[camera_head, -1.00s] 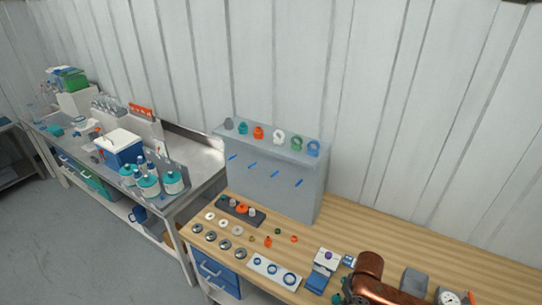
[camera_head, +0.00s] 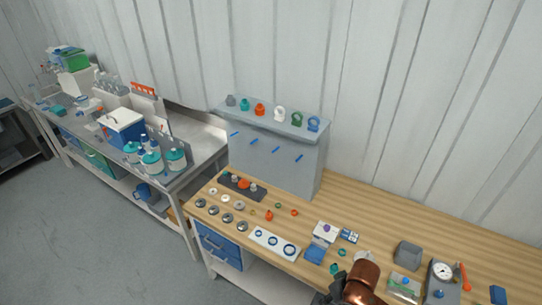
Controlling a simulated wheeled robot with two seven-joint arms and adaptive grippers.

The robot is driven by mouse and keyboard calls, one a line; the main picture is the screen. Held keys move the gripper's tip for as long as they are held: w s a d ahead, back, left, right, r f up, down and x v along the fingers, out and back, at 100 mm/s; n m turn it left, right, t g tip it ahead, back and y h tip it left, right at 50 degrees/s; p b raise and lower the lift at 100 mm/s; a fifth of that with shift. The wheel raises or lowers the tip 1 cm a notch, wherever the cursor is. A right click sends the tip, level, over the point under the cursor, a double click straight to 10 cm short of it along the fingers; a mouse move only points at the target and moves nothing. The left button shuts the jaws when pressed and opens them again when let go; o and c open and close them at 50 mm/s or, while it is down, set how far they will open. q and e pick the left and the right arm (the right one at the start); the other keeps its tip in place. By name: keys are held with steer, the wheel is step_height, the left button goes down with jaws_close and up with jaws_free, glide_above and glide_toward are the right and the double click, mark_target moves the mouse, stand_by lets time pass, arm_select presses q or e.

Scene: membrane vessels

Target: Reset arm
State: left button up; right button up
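A copper-coloured link of my own arm rises from the bottom edge of the head view, right of centre, in front of the wooden bench (camera_head: 395,225). Some dark parts beside it are cut off by the frame edge. No gripper fingers can be made out, so neither gripper's fingertips are in view. I cannot see whether anything is held.
A grey rack (camera_head: 275,160) with coloured rings on top stands at the bench's back left. Metal discs, a white ring plate (camera_head: 275,244), a grey block (camera_head: 408,254) and a dial gauge (camera_head: 442,272) lie on the bench. A metal side table (camera_head: 200,158) holds bottles and a blue-white box (camera_head: 122,130).

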steer(key=s+d+f+m+t+h, duration=0.2)
steer(key=s+d+f+m+h, duration=0.15)
steer(key=s+d, duration=1.25)
step_height(320, 180, down, 39)
steer(key=s+a+g+b, duration=0.1)
steer(key=s+a+b, duration=0.2)
steer(key=b, duration=0.5)
arm_select(q)
step_height(320, 180, down, 14)
steer(key=s+b, duration=0.1)
steer(key=b, duration=0.5)
steer(key=shift+f, duration=0.2)
arm_select(e)
steer(key=s+f, duration=0.9)
steer(key=f, duration=0.2)
steer(key=s+f+g+y, duration=0.1)
steer(key=s+f, duration=0.8)
steer(key=f, duration=0.2)
steer(key=shift+f+n+g, duration=0.2)
steer(key=shift+n+g, duration=0.1)
steer(key=shift+n, duration=0.05)
